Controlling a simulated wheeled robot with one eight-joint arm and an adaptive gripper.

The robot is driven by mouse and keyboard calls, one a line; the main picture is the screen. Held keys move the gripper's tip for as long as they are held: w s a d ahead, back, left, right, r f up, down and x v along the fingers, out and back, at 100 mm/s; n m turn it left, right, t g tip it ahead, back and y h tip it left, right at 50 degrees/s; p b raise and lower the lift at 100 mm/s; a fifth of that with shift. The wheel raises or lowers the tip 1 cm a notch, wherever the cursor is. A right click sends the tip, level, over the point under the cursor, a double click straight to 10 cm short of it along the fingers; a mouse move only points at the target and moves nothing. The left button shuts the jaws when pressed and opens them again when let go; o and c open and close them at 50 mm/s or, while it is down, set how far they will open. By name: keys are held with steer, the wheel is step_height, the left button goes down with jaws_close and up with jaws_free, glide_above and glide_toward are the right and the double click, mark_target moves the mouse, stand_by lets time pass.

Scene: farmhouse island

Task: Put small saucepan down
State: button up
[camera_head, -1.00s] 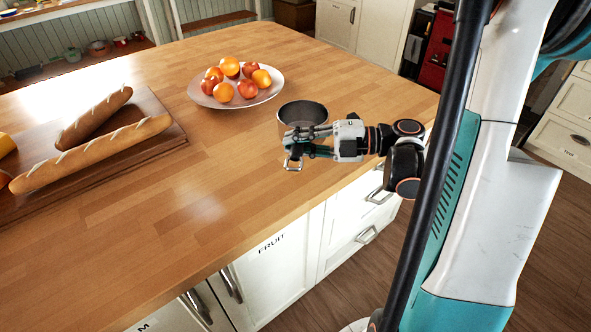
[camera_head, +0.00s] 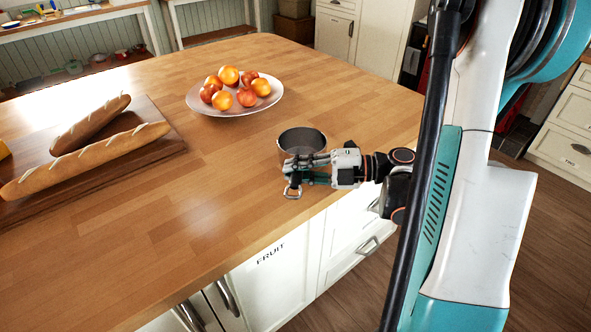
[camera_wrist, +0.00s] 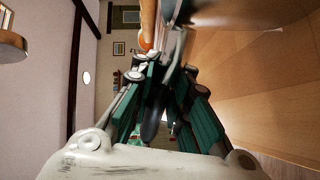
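The small saucepan (camera_head: 302,139) is a round metal pan, upright over the right part of the wooden island top (camera_head: 215,190), near its front edge. My gripper (camera_head: 300,176) is in front of the pan and closed around its handle; a metal loop (camera_head: 292,191) at the handle's end sticks out below the fingers. In the wrist view the fingers (camera_wrist: 160,105) close in on the dark handle (camera_wrist: 153,118), and part of the grey pan (camera_wrist: 186,22) shows blurred at the top. The gripper hides the pan's lower front, so I cannot tell whether its base touches the wood.
A white plate of oranges and red fruit (camera_head: 274,101) stands behind and left of the pan. A wooden board (camera_head: 160,150) with two baguettes lies at the left. The wood between board and pan is clear. Cabinets (camera_head: 262,285) drop below the front edge.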

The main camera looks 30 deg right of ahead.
steer(key=o, duration=0.5)
steer(key=shift+r, duration=0.15)
steer(key=p+v, duration=0.3)
steer(key=v, duration=0.9)
steer(key=shift+p, duration=0.35)
steer(key=o, duration=1.4)
steer(key=shift+o, duration=0.2)
steer(key=shift+d, duration=0.1)
